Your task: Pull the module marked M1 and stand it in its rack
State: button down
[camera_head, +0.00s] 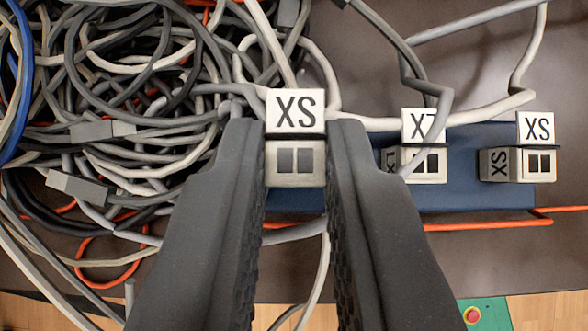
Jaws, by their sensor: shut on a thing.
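My gripper (296,178) is shut on a small metal module (296,112) with a white tag reading XS and two dark square openings in its front. The module sits between the fingertips, in front of the left part of a blue block (470,194); I cannot tell whether it is seated in it or clear of it. Two similar modules are at the block, to the right: one with a tag partly covered by a grey cable (415,125), and one marked XS (538,127). No M1 mark is readable. No separate module rack can be made out.
A dense tangle of grey, white, black and blue cables (110,90) fills the left side. Grey cables run above and across the modules. An orange cable (480,226) passes below the block. A green panel with a red button (474,314) shows at the bottom right.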

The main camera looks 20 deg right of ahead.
jog(key=shift+f+b, duration=0.7)
jog(key=shift+f, duration=0.3)
dwell(0.5)
jog(key=c, duration=1.3)
grip_release()
jog(key=p+v, duration=0.3)
jog(key=v, duration=1)
jog(key=shift+s+a+r, duration=0.15)
jog(key=shift+s+r, duration=0.1)
